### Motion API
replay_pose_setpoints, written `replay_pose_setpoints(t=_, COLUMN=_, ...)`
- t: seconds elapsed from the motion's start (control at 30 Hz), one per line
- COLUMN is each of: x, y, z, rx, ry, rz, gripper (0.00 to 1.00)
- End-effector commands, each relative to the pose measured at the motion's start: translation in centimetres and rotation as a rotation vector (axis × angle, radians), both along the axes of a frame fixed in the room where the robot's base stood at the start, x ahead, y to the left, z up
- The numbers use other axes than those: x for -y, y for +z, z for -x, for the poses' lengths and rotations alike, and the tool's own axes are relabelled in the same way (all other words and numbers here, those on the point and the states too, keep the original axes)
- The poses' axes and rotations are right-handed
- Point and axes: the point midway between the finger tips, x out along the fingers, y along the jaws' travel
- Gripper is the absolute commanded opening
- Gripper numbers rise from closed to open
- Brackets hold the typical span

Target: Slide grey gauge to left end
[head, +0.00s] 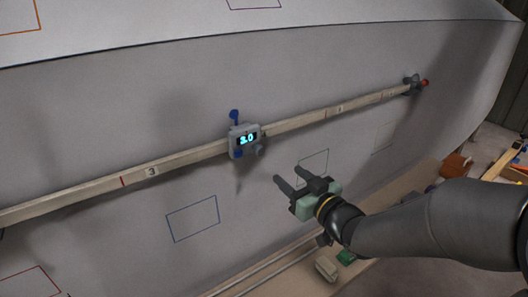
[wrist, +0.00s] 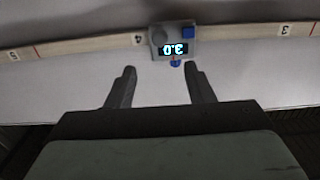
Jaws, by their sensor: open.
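The grey gauge (head: 244,140) sits on a pale rail (head: 190,157) fixed along the hull, near the middle of the head view. Its lit display reads 3.0. It has a blue knob above, a blue part below and a grey knob at its lower right. My gripper (head: 288,181) is below and to the right of the gauge, apart from it, open and empty. In the wrist view the gauge (wrist: 174,41) appears upside down on the rail, beyond my open fingers (wrist: 159,74) and slightly right of their middle. The rail's left end is out of the head view.
Number marks and red lines run along the rail. Outlined squares (head: 193,219) mark the hull. A bench below holds a green item (head: 346,257) and rods. The rail left of the gauge looks clear.

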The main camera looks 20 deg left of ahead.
Motion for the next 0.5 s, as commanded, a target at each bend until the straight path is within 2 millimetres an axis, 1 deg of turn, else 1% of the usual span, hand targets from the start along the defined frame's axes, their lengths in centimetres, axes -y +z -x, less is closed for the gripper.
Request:
replay_pose_setpoints(t=0.03, x=-1.1, y=0.1, z=-0.7, rx=-0.004, ry=0.004, rz=-0.002, gripper=0.48)
replay_pose_setpoints(t=0.3, x=-5.6, y=0.1, z=-4.4, rx=-0.004, ry=0.003, rz=-0.002, gripper=0.48)
replay_pose_setpoints(t=0.5, x=-8.3, y=0.1, z=-6.7, rx=-0.003, ry=0.001, rz=0.000, gripper=0.48)
